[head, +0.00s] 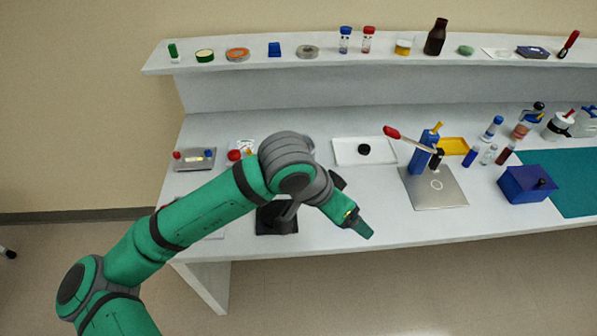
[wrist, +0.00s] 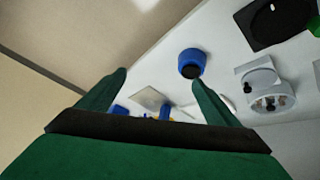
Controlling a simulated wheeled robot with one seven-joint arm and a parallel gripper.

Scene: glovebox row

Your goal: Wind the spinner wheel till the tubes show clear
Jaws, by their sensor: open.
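My gripper (head: 363,230) is at the end of the green arm, above the front edge of the bench, in the head view. In the wrist view its two fingers (wrist: 158,76) stand apart with nothing between them. A pale grey unit with a round ring and black knobs (wrist: 270,99) lies right of the fingers in the wrist view. It may be the spinner wheel, but I cannot tell for sure. Several small tubes (head: 488,155) stand at the right of the bench in the head view. Their contents are too small to judge.
A blue round thing with a dark centre (wrist: 191,63) is near the right fingertip. A black block (head: 277,219) sits partly behind my arm. A blue device with a red-tipped lever (head: 423,155) and a blue box (head: 527,184) stand on the right. A shelf (head: 380,60) runs along the back.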

